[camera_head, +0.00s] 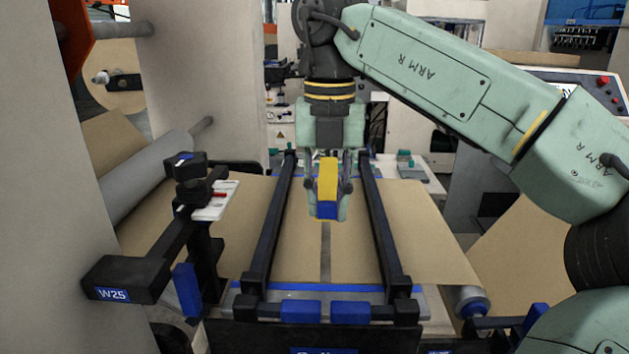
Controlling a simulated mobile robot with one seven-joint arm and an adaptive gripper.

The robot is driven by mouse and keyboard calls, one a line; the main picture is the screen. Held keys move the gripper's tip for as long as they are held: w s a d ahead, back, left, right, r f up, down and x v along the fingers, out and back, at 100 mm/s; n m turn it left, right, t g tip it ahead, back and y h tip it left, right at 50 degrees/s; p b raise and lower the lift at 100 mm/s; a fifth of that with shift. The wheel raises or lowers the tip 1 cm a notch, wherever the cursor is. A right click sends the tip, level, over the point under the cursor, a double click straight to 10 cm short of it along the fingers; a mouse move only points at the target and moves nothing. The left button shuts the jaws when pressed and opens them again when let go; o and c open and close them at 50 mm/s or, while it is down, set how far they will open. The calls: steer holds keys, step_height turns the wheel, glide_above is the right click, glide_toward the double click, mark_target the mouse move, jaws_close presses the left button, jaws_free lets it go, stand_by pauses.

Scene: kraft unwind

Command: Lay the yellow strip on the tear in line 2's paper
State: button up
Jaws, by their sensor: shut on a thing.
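My gripper (328,205) hangs down from my arm near the middle of the camera_head view. It is shut on the yellow strip (327,178), which is upright and faces me, with a blue block at its lower end. The brown paper (290,235) runs flat below, between two black rails. A narrow dark slit, the tear (326,255), runs lengthwise in the paper in front of and below the gripper. The strip appears above the paper, apart from the tear. The far end of the tear is hidden behind my gripper. No line number is readable.
Black rails (269,230) and (384,230) stand on both sides of the tear. A black bracket labelled W25 (125,280) is at the left. A crossbar with blue pads (300,311) lies at the front. Pale machine columns (200,80) rise behind.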

mark_target(326, 253)
steer(key=shift+w, duration=0.1)
steer(key=shift+f, duration=0.1)
steer(key=shift+f, duration=0.3)
steer(key=shift+f+b, duration=2.35)
steer(key=shift+f, duration=0.5)
steer(key=shift+f, duration=0.3)
steer(key=o, duration=0.8)
steer(key=shift+o, duration=0.2)
